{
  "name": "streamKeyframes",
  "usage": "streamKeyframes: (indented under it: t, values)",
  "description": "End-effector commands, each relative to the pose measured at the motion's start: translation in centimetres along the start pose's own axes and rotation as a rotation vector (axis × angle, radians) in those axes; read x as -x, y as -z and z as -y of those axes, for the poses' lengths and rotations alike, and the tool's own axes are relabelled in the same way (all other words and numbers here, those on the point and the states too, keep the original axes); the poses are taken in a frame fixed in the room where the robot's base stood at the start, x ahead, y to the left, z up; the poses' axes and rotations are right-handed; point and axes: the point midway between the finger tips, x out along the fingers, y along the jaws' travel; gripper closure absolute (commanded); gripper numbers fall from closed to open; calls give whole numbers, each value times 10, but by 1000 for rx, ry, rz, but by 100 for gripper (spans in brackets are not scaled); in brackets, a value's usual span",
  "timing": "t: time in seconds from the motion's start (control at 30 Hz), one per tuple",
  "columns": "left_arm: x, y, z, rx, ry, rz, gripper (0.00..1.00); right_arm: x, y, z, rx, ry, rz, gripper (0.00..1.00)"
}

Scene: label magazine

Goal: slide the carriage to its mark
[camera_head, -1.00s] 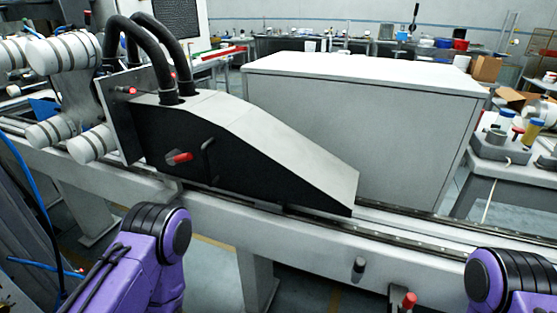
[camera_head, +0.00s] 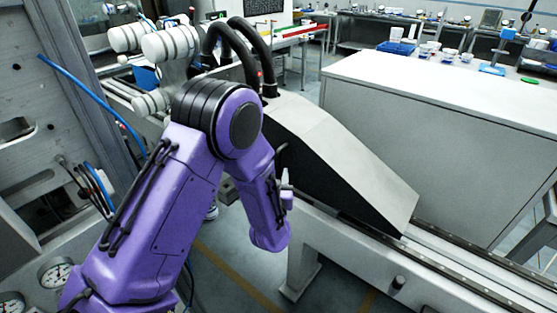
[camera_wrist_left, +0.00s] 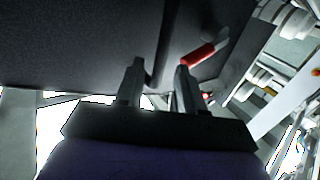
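The carriage (camera_head: 345,165) is a dark-sided block with a sloping grey top and two thick black hoses, sitting on the long rail (camera_head: 440,265). Its black bar handle (camera_head: 281,152) is on the near side and partly hidden by my left arm. My left gripper (camera_head: 286,180) is at that side, its fingers mostly hidden. In the left wrist view, the fingers of the left gripper (camera_wrist_left: 159,82) are apart, with the handle (camera_wrist_left: 156,70) between their tips and no clear grip on it. A red knob (camera_wrist_left: 200,54) is beside the right finger. My right gripper is out of view.
A dark peg (camera_head: 398,284) sticks out of the rail's near face, with a red-tipped one (camera_head: 428,309) at the bottom edge. A large white cabinet (camera_head: 430,130) stands behind the rail. A panel with gauges (camera_head: 55,270) is at the left.

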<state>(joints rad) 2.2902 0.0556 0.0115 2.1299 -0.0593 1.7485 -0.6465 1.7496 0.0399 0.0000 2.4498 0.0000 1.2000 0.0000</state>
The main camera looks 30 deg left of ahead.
Motion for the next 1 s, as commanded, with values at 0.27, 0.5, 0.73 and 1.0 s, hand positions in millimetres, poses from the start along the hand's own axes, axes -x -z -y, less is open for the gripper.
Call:
streamKeyframes:
  t: [0.27,0.5,0.73,1.0]
  values:
    - [-48,1,0,1,1,2,62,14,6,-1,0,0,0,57]
    - [-55,-1,0,-1,-1,3,62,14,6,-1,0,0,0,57]
    - [-54,-1,0,-1,-1,3,100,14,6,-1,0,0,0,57]
    - [-52,-1,0,-1,4,4,100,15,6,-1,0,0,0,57]
